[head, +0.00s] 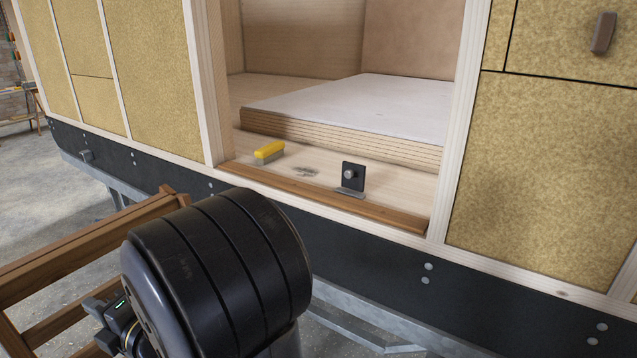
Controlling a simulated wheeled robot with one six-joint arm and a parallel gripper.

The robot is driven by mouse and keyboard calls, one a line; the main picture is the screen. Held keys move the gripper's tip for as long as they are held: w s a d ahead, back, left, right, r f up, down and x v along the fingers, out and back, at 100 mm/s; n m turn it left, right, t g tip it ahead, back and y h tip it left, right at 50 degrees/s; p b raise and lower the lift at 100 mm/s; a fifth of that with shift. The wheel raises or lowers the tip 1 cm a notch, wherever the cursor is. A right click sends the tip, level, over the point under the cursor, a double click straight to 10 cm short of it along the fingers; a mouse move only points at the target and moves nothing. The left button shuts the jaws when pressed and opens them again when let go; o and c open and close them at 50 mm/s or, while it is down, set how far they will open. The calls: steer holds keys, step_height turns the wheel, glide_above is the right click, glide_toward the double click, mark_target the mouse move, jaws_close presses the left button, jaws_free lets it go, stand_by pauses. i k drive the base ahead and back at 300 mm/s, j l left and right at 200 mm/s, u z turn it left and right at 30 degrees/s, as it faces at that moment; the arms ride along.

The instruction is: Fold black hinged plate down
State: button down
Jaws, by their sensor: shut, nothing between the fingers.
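The black hinged plate (359,184) stands upright on the pale wooden floor of the doorway, just behind the brown sill strip. A round metal knob or bolt head shows on its front face. A flat grey leaf (350,194) lies at its foot. The black rounded body in the foreground is part of my own arm, and it is apart from the plate in the picture. My gripper's fingers are not visible.
A yellow brush (269,152) lies left of the plate. A layered board with a white top (360,105) lies behind. The brown sill (320,197) and pale door posts frame the opening. A wooden frame (90,235) stands at left.

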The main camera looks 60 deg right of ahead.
mark_target(353, 175)
steer(key=z, duration=1.8)
steer(key=i+l, duration=0.45)
